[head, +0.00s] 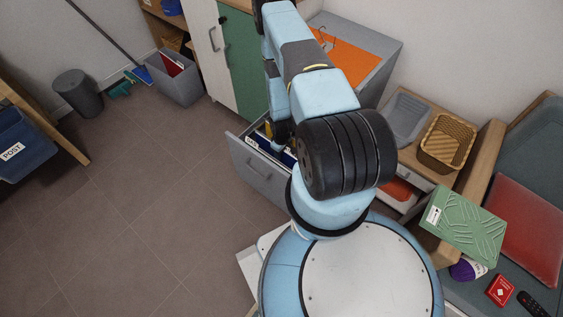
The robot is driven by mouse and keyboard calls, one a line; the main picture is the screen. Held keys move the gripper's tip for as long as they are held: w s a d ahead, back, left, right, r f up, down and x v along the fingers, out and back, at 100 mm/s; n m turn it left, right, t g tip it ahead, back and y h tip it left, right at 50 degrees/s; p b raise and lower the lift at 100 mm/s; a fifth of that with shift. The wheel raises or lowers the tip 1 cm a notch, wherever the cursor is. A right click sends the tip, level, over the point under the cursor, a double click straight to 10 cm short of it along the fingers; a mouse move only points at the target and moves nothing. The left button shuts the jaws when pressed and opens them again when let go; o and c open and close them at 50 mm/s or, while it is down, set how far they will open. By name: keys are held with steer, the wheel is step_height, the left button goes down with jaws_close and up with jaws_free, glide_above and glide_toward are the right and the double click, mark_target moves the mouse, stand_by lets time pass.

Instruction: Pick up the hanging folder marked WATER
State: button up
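An open grey drawer (258,172) pulls out from the cabinet in the middle of the head view. Inside it I see part of a dark blue folder (287,157) with a white label strip, and a small yellow piece beside it. No label reading WATER can be made out, and much of the drawer's inside is hidden behind my arm. The end of my arm reaches down over the drawer. My gripper's fingers cannot be made out, nor whether they hold or touch anything.
An orange-lined grey tray (384,58) sits on the cabinet top. A wicker basket (447,143) and a grey bin (406,119) stand to the right. A green box (462,224) is near the bench. The floor (130,215) at left is clear.

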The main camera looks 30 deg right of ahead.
jaws_close()
steer(key=shift+r, duration=0.15)
stand_by(0.6)
